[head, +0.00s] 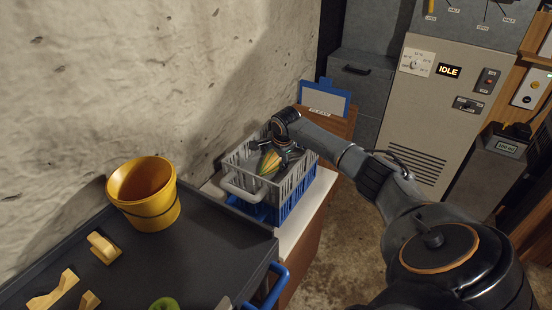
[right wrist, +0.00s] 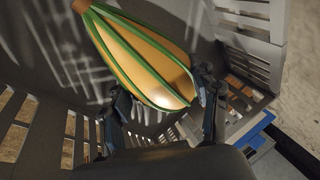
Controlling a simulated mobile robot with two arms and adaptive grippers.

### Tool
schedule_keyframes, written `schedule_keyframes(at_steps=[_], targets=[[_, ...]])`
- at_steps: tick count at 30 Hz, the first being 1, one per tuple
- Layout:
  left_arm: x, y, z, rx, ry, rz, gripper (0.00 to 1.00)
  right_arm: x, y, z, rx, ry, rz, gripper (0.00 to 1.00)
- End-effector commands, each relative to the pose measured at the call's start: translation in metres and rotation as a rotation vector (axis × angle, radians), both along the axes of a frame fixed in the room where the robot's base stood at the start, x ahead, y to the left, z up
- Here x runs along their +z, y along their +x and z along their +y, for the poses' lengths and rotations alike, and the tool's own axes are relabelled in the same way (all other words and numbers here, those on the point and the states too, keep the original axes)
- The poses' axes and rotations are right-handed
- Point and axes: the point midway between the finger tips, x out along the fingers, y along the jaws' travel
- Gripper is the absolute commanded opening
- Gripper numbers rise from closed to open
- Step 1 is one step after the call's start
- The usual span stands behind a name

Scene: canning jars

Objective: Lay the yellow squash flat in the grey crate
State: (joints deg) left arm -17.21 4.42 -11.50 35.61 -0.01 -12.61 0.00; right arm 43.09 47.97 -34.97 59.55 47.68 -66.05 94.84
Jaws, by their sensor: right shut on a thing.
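The yellow squash (head: 269,163), with green stripes, is inside the grey crate (head: 239,182) in the head view. It also fills the upper middle of the right wrist view (right wrist: 140,55), its stem end at the upper left. My right gripper (head: 276,157) reaches into the crate from above. Its fingers (right wrist: 160,112) are shut on the squash, one on each side. The grey crate's slatted walls (right wrist: 250,45) surround it in the right wrist view. Whether the squash touches the crate floor I cannot tell. My left gripper is not in view.
The grey crate sits on a blue crate (head: 298,193) on a white-topped stand (head: 290,235) by the wall. A yellow bucket (head: 157,211), wooden pieces (head: 103,248) and a green round thing (head: 164,304) are on the dark table (head: 205,250). A blue clipboard (head: 325,99) stands behind the crates.

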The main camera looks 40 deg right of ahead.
Motion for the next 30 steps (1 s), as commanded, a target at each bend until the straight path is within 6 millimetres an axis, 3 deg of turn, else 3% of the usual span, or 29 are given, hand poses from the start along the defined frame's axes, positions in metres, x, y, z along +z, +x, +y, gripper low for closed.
schedule_keyframes(at_steps=[2,3,6,20,30], targets=[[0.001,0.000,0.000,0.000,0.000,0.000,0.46,-0.001,0.001,0.000,0.000,0.001,-0.002,0.43],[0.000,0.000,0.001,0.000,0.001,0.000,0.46,-0.003,0.000,0.000,0.000,0.000,0.001,0.64],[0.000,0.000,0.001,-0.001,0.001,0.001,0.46,-0.003,0.000,0.000,0.000,0.000,0.001,0.83],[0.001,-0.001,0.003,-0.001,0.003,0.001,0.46,0.007,-0.002,0.000,0.000,0.000,0.000,0.83],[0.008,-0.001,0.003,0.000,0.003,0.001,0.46,0.064,-0.025,0.011,0.002,-0.002,-0.002,0.83]])
